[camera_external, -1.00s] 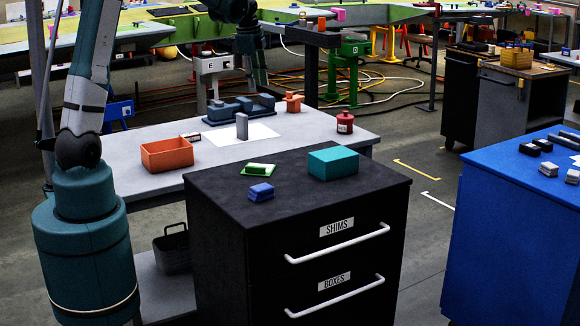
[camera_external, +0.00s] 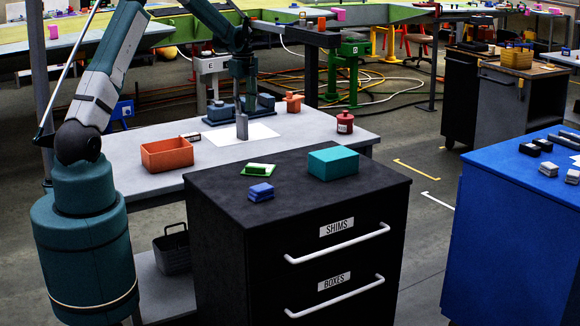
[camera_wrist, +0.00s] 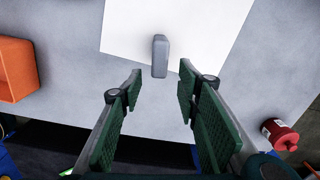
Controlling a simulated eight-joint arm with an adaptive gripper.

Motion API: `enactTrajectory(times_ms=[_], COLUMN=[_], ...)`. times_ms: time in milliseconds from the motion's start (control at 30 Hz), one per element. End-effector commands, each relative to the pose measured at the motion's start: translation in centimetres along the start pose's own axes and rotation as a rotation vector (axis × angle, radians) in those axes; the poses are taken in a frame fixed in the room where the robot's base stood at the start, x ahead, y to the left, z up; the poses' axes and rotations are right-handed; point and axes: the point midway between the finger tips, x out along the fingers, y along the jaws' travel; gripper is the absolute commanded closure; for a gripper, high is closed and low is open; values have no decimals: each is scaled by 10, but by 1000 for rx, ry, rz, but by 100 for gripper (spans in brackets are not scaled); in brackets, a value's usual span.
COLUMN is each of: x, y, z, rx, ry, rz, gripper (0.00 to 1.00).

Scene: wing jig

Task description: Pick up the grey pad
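The grey pad (camera_external: 242,127) is a small grey block standing upright on a white sheet (camera_external: 262,132) on the light grey table. In the wrist view the grey pad (camera_wrist: 160,56) lies just beyond the fingertips, roughly centred between them. My gripper (camera_external: 241,106) hangs pointing down above the pad in the external view. In the wrist view my gripper (camera_wrist: 160,73) is open, with green-padded fingers apart and nothing between them. Whether the fingertips overlap the pad in height is hard to tell.
An orange bin (camera_external: 167,154) stands left of the sheet. A red bottle (camera_external: 345,122) is at the right. The black cabinet (camera_external: 215,187) in front carries teal, green and blue items.

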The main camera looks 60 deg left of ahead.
Motion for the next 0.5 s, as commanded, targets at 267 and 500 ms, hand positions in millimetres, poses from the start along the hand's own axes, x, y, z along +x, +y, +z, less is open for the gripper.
enactTrajectory(times_ms=[267,500], x=[24,26], y=[-4,-4], z=[22,24], rx=[49,54], ry=[8,9], rz=[19,21], gripper=[67,67])
